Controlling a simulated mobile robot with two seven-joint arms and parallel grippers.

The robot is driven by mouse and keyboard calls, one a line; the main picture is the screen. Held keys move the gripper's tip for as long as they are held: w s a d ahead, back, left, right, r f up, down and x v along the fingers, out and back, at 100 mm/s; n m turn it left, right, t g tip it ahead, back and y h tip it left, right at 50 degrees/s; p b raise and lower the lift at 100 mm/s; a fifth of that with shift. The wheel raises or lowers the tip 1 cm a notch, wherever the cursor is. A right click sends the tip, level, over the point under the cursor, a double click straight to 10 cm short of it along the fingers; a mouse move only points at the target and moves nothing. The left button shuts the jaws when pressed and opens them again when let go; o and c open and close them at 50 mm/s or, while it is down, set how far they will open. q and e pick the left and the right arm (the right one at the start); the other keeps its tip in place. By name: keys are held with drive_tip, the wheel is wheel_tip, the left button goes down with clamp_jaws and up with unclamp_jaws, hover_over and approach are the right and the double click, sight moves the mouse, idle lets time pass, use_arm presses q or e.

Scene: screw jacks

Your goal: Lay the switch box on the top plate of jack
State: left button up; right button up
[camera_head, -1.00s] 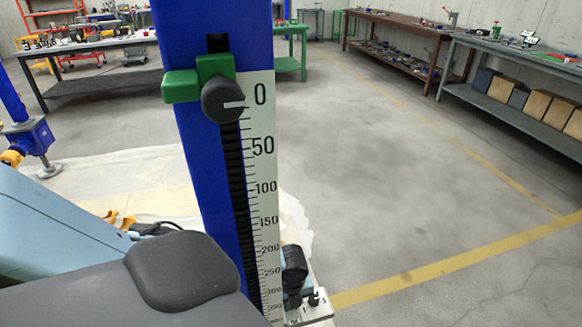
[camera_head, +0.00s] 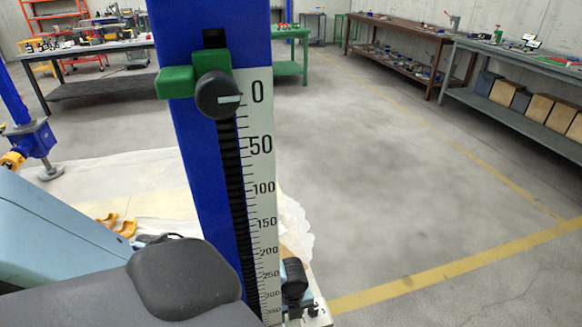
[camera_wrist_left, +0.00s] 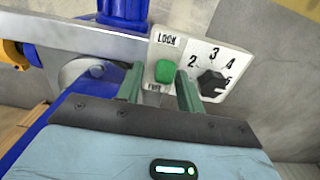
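A tall blue column (camera_head: 185,140) with a white scale (camera_head: 262,150) from 0 downward fills the middle of the head view. A green pointer (camera_head: 178,81) with a black knob sits beside the 0. In the left wrist view a white panel (camera_wrist_left: 208,58) carries LOCK and FREE labels, a green knob (camera_wrist_left: 165,71) and a black dial (camera_wrist_left: 212,84). My left gripper (camera_wrist_left: 161,80) is open, with a finger on either side below the green knob; contact cannot be told. The switch box and the jack's top plate cannot be clearly identified. My right gripper is not in view.
A dark handle and white plate (camera_head: 296,285) show low beside the column. Another blue stand (camera_head: 30,140) is at the left. Workbenches (camera_head: 500,80) line the right and a dark table (camera_head: 90,75) stands at the back left. The right floor is clear.

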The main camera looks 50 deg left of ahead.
use_arm(q)
wheel_tip(320, 180, up, 12)
drive_tip(key=p, duration=0.2)
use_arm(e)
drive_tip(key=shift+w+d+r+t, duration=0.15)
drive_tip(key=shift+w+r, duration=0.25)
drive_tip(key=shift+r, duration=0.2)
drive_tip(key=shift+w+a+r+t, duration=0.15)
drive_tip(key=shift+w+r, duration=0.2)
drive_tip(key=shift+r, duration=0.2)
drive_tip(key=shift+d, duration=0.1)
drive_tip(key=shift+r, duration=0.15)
